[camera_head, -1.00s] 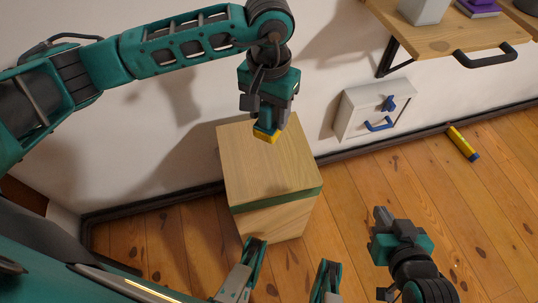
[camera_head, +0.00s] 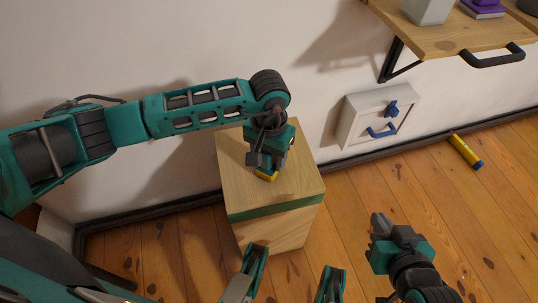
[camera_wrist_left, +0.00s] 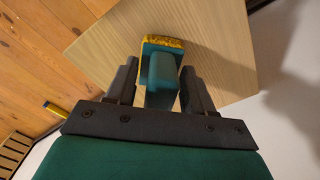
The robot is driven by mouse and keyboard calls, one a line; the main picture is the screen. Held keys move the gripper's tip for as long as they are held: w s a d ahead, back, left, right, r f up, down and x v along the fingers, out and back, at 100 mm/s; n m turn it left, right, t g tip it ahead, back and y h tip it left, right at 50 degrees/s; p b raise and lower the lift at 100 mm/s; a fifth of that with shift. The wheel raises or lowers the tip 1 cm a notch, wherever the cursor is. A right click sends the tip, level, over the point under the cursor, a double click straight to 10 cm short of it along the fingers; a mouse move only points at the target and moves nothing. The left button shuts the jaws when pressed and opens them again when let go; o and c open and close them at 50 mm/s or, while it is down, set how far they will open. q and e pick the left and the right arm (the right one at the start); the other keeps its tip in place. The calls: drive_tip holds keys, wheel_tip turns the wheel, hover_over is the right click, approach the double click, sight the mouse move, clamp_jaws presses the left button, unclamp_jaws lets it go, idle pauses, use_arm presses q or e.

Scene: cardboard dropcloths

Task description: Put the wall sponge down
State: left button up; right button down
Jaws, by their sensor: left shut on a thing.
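The wall sponge (camera_head: 266,175) is a small block with a yellow face and a teal back. In the left wrist view the sponge (camera_wrist_left: 162,75) sits between both dark fingers of my left gripper (camera_wrist_left: 158,88), which is shut on it. In the head view my left gripper (camera_head: 268,165) points down at the top of a wooden box (camera_head: 240,188), with the sponge low over that top. I cannot tell whether the sponge touches it. My right gripper (camera_head: 380,226) is apart from the box at lower right, and its finger gap is unclear.
A grey-white wall cabinet (camera_head: 379,118) with blue handles is right of the box. A wooden shelf (camera_head: 455,38) with a black handle juts out at upper right. A yellow tube (camera_head: 465,150) lies on the wooden floor. The front of the box top is clear.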

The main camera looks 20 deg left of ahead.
use_arm(q)
drive_tip(key=o, duration=0.5)
drive_tip(key=shift+f+b, duration=0.15)
drive_tip(key=shift+b, duration=0.15)
drive_tip(key=o, duration=0.4)
drive_tip(key=shift+o, duration=0.2)
